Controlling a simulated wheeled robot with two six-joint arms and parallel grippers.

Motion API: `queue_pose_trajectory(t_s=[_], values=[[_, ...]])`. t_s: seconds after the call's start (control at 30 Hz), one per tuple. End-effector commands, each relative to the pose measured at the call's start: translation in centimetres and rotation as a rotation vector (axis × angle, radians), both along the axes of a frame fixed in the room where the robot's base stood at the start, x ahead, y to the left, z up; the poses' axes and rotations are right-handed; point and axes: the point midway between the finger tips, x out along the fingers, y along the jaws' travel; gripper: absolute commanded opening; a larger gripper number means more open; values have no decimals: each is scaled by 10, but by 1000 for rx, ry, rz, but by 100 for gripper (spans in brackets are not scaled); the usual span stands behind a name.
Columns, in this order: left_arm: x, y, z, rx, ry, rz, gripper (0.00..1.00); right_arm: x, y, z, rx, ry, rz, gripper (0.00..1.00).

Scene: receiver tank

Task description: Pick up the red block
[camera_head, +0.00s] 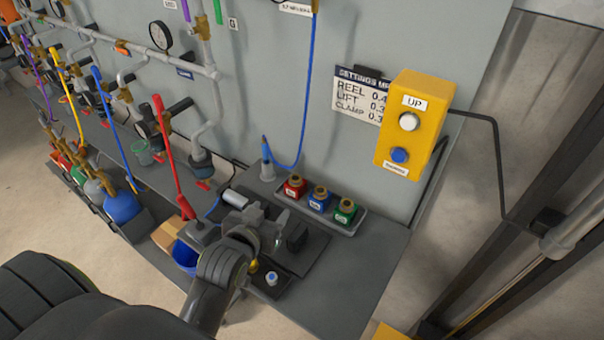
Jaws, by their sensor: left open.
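A red block (294,187) with a brass-coloured knob on top stands upright in a grey tray (350,230) on the bench. It is the leftmost of three similar blocks; a blue block (320,200) and a green block (345,212) stand beside it. My left arm reaches in from the lower left. My left gripper (277,232) is open over the bench, below and left of the red block in the picture and apart from it. Its fingers are hard to separate from the grey fixture behind them. My right gripper is not in view.
A yellow button box (413,124) and a settings sign (359,97) are on the wall panel. A blue cable (307,90) hangs behind the tray. A grey fixture (240,208) and a blue bin (185,255) are near my gripper. The bench's front right is clear.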

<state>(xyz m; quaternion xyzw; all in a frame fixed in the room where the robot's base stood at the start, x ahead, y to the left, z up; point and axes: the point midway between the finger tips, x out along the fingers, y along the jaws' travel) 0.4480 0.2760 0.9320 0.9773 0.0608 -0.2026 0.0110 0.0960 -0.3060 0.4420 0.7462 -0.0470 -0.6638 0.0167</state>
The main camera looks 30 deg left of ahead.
Motion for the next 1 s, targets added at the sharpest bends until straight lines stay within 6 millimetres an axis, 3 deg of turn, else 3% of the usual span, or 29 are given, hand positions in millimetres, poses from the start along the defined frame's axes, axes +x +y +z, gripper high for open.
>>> queue_pose_trajectory(t_s=[0.23,0.5,0.8,1.0], values=[[25,2,-5,1,-14,-3,55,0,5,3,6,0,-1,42],[67,7,-23,1,-14,-2,55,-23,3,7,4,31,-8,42],[105,12,-40,-1,-13,-1,55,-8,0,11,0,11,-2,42],[114,14,-44,0,-14,0,55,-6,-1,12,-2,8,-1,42]])
